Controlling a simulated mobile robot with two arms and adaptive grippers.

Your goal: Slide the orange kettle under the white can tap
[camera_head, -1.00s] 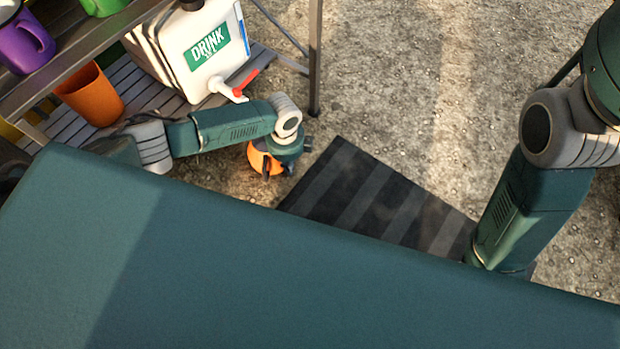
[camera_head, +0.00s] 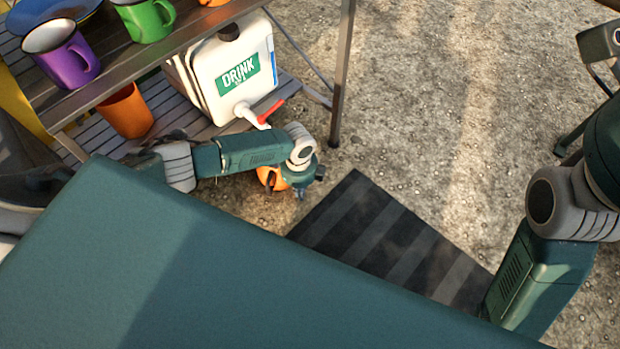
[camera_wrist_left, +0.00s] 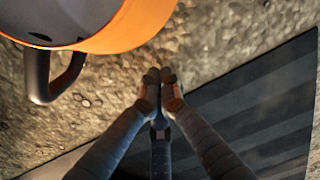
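The orange kettle (camera_head: 265,176) is partly hidden behind my left gripper and forearm in the head view. It is low down, in front of the white can. In the left wrist view the kettle's orange rim (camera_wrist_left: 130,25) and a dark handle (camera_wrist_left: 55,80) show at the upper left. My left gripper (camera_head: 305,183) is beside the kettle. Its fingertips (camera_wrist_left: 160,76) are together with nothing between them, apart from the handle. The white can (camera_head: 238,75) stands on the lower slatted shelf, its white tap (camera_head: 250,116) with a red lever facing my left arm. My right gripper is out of view.
An orange cup (camera_head: 127,112) stands on the lower shelf. Purple (camera_head: 68,65) and green (camera_head: 150,20) mugs stand on the upper shelf. A metal leg (camera_head: 342,75) rises right of the can. A dark striped mat (camera_head: 385,240) lies on open gravel.

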